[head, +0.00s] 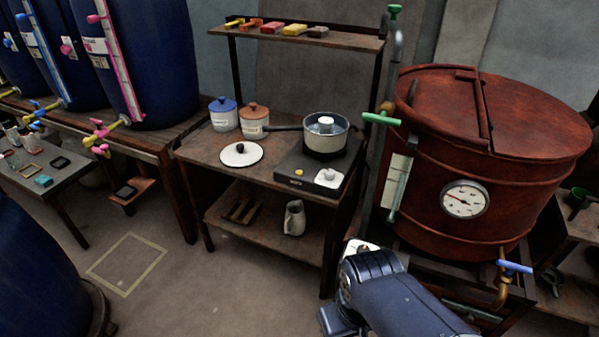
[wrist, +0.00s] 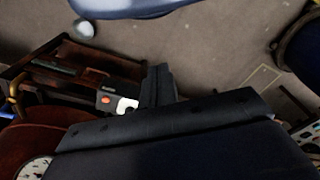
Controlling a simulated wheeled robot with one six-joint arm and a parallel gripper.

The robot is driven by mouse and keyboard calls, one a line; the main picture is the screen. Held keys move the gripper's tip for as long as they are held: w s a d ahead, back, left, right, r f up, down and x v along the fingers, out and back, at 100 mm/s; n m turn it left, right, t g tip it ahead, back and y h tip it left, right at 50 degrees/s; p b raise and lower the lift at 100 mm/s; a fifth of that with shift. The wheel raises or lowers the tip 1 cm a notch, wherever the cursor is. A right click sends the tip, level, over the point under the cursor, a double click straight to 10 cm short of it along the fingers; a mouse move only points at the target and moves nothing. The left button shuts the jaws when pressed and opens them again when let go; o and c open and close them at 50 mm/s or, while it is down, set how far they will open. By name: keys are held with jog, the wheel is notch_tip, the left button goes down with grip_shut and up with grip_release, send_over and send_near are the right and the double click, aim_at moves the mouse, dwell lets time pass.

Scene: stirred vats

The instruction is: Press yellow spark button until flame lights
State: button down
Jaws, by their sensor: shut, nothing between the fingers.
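A small yellow button (head: 299,171) sits on the front of a dark stove box (head: 290,180), left of a white knob (head: 328,178). A pan with a long handle (head: 318,138) stands on the stove; no flame shows under it. In the wrist view, a dark box carries an orange button (wrist: 105,99) and a white knob (wrist: 127,105); I cannot tell if it is the same stove. My gripper (wrist: 160,84) is shut and empty in the wrist view, just beside that knob in the picture. In the head view my arm hides its fingertips, low and right of the stove.
A red-brown vat (head: 450,150) with a gauge (head: 464,199) stands right of the stove bench. A white lid (head: 241,154) and lidded pots (head: 254,120) share the bench. A jug (head: 294,218) stands below. Blue drums are at left; open floor (head: 190,280) lies in front.

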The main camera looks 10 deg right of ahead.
dwell(0.6)
jog(key=w+a+r+m+t+y+p, duration=0.2)
jog(key=w+a+m+t+y+p, duration=0.2)
jog(key=w+a+m, duration=1.2)
jog(key=w+a+y, duration=0.3)
jog(key=w+a, duration=0.6)
jog(key=a, duration=0.2)
jog(key=shift+m, duration=0.4)
jog(key=shift+w, duration=0.1)
